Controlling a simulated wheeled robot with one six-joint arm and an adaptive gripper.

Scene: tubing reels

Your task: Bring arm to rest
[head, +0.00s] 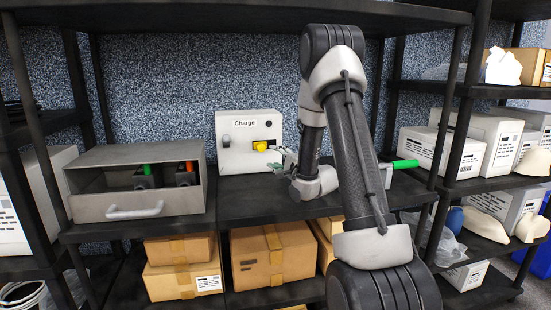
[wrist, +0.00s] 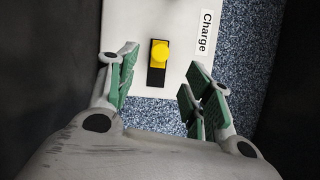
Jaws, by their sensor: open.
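My arm reaches over the shelf in the head view, bent at the elbow. My gripper (head: 281,158) is in front of the white box labelled Charge (head: 232,155), close to its yellow button (head: 261,146). In the wrist view, my gripper (wrist: 161,85) is open, with its green-padded fingers apart and nothing between them. The yellow button (wrist: 159,53) on its black plate shows beyond the fingertips, on the white Charge box (wrist: 177,15). I cannot tell whether a fingertip touches the box.
A green-ended object (head: 405,164) lies right, partly behind my arm. Black shelf posts (head: 459,90) and an upper shelf (head: 200,17) bound the space. Cartons (head: 270,255) sit below.

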